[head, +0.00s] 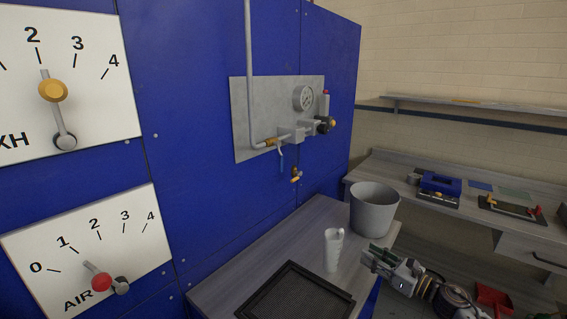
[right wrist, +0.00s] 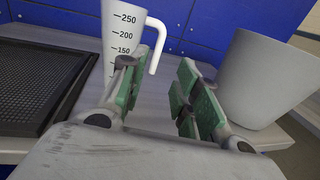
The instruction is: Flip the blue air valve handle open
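The air valve is the brass fitting (head: 271,142) at the foot of the grey pipe, on a metal plate fixed to the blue machine wall. A thin, pale handle (head: 281,158) hangs down from it; its blue colour is hard to make out at this size. My right gripper (head: 378,257) is at the lower right, near the table edge, well below and right of the valve. In the right wrist view my right gripper (right wrist: 160,95) is open, with green pads apart and nothing between them. The valve is not in the right wrist view. My left gripper is not in view.
A white measuring jug (head: 333,252), a grey bucket (head: 374,212) and a black mesh tray (head: 296,294) stand on the table below the valve. A gauge (head: 303,98) sits on the plate. A small brass tap (head: 296,174) juts from the wall below.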

